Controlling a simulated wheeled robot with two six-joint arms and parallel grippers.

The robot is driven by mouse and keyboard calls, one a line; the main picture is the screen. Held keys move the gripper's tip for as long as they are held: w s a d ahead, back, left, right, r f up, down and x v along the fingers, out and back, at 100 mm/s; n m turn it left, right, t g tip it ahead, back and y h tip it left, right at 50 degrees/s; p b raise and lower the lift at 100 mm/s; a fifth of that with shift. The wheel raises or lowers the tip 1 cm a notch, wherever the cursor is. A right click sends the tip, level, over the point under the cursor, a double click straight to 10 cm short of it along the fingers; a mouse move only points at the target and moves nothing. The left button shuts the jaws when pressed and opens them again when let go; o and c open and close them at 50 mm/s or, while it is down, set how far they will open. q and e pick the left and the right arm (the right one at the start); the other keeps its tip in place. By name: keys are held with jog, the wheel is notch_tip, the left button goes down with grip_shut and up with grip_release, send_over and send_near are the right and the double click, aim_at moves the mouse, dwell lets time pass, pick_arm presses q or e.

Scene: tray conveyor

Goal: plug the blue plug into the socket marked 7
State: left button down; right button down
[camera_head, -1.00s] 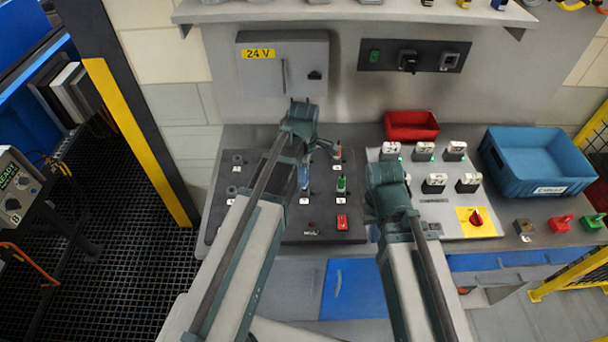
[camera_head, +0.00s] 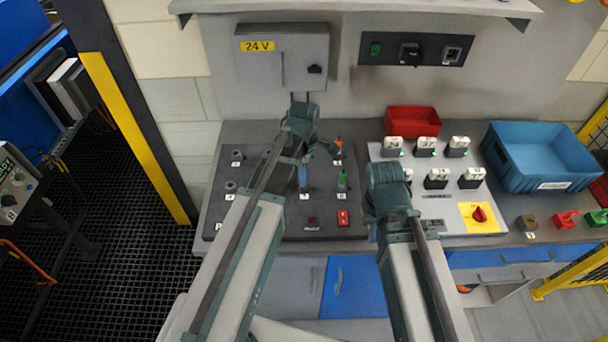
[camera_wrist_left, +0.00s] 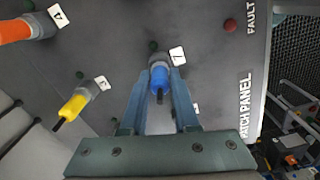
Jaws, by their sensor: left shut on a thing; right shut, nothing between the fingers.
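The blue plug (camera_head: 303,177) is upright on the dark patch panel (camera_head: 262,228). My left gripper (camera_head: 305,158) is shut on it from above. In the left wrist view the blue plug (camera_wrist_left: 159,78) sits between the two fingertips (camera_wrist_left: 159,88), its lower end at the grey collar of the socket marked 7 (camera_wrist_left: 158,60). It lines up with that collar; how deep it sits I cannot tell. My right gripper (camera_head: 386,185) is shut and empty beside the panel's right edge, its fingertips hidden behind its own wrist.
An orange plug (camera_wrist_left: 15,31) and a yellow plug (camera_wrist_left: 74,103) stand in neighbouring sockets. A light switch panel (camera_head: 450,208), a red bin (camera_head: 412,121) and a blue bin (camera_head: 535,178) lie to the right.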

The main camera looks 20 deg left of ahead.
pick_arm(q)
jog(key=shift+f, duration=0.2)
jog(key=c, duration=0.6)
grip_release()
jog(key=shift+r, duration=0.1)
notch_tip(320, 180, up, 14)
jog(key=p, duration=1.3)
jog(key=shift+p, duration=0.4)
jog(key=shift+f, duration=0.2)
